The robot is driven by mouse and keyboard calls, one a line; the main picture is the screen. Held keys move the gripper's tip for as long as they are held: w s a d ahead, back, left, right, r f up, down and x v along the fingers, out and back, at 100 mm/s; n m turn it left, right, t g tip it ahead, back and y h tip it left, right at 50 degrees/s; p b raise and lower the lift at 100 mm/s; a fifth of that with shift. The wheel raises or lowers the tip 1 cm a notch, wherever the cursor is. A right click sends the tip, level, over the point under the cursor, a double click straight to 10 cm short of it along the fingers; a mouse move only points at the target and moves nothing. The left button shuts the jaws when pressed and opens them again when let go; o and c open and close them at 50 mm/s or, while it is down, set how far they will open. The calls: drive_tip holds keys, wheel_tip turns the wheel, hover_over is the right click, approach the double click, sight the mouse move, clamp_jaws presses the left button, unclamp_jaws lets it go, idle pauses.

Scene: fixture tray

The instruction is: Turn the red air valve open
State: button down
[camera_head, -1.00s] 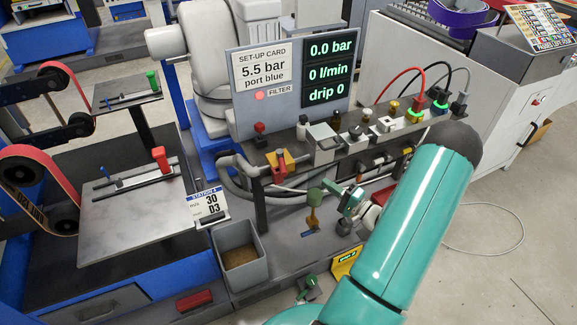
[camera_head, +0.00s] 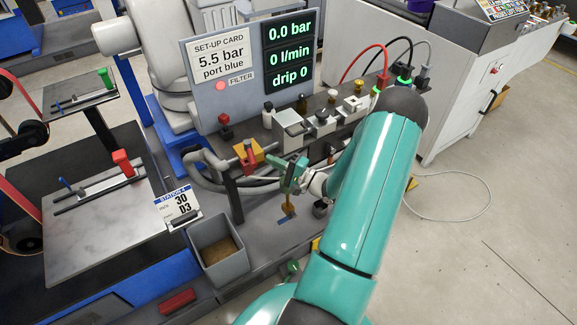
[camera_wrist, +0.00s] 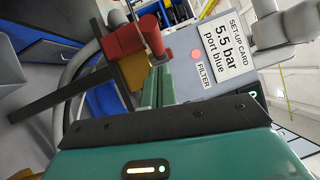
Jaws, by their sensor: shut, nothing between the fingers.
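The red air valve (camera_head: 249,160) is a red lever on a yellow block (camera_head: 250,148) at the left end of the bench pipework. In the wrist view the red lever (camera_wrist: 130,40) stands in front of the yellow block and close to my fingertips. My gripper (camera_head: 283,172) is just right of the valve in the head view. Its two green fingers (camera_wrist: 157,88) are together, with nothing between them. I cannot tell whether they touch the lever. The display (camera_head: 288,48) reads 0.0 bar, 0 l/min and drip 0.
A set-up card (camera_head: 221,58) reads 5.5 bar, port blue. Knobs and fittings line the manifold (camera_head: 330,132) right of the valve. A grey bin (camera_head: 218,250) stands below it. A grey pipe (camera_head: 205,170) curves left of the valve. Open floor lies at the right.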

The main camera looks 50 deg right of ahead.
sight(250, 154)
drive_tip(key=shift+w+a+r, duration=0.15)
drive_tip(key=shift+w+a, duration=0.15)
drive_tip(key=shift+a, duration=0.25)
drive_tip(key=shift+w+a+r, duration=0.15)
drive_tip(key=shift+w+a, duration=0.15)
drive_tip(key=shift+a, duration=0.25)
drive_tip(key=shift+w+a, duration=0.15)
drive_tip(key=shift+a, duration=0.45)
drive_tip(key=shift+d+f, duration=0.1)
